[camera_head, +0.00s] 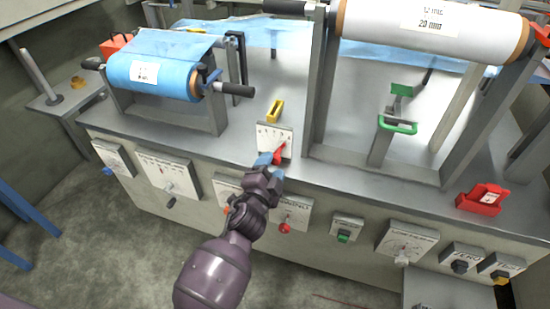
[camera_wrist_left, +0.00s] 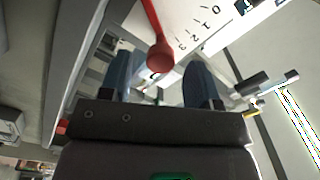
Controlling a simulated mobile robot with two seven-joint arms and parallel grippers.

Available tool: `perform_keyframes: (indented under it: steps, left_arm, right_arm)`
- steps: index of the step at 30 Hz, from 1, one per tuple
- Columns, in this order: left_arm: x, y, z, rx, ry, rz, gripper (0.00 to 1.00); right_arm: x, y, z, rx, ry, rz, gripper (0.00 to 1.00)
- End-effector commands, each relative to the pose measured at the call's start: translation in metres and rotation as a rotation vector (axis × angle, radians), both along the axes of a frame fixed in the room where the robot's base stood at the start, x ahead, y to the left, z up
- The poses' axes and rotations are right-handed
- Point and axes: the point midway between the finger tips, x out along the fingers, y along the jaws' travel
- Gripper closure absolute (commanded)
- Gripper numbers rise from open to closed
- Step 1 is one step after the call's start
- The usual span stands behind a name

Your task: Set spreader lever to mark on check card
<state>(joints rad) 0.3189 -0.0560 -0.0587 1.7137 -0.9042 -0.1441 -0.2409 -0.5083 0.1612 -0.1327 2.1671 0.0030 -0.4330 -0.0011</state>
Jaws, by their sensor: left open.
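A red lever (camera_head: 281,151) stands on a white numbered scale plate (camera_head: 268,137) at the front edge of the bench. In the left wrist view the red lever (camera_wrist_left: 160,57) ends in a round knob, and the scale plate (camera_wrist_left: 193,27) shows 0, 1, 2 and 3. My left gripper (camera_head: 270,167) is just in front of the lever. In the left wrist view its blue fingers (camera_wrist_left: 160,72) are apart, with the knob appearing between them; contact cannot be told. I cannot tell which card is the check card; a white label (camera_head: 489,198) sits on a red holder at right. My right gripper is not in view.
A blue film roll (camera_head: 152,76) sits on a stand at left, and a white roll (camera_head: 432,30) with a label reading 20 mm is at upper right. A yellow block (camera_head: 275,110) lies behind the scale plate. Several knobs and dials line the front panel.

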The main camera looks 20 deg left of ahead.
Motion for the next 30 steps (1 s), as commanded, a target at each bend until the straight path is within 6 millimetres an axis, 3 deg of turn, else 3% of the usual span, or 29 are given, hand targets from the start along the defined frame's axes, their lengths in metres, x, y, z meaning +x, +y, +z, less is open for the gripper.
perform_keyframes:
  steps: [6, 12, 30]
  left_arm:
    - [-0.034, 0.001, 0.001, 0.0, 0.0, 0.001, 0.44]
    - [-0.054, 0.002, 0.001, 0.0, -0.001, 0.0, 0.44]
    - [-0.06, 0.002, 0.0, 0.001, 0.0, 0.0, 0.44]
  right_arm:
    - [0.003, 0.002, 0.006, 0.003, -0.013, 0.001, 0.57]
    - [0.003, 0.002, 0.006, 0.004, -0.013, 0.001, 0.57]
    - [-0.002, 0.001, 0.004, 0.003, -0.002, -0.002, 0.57]
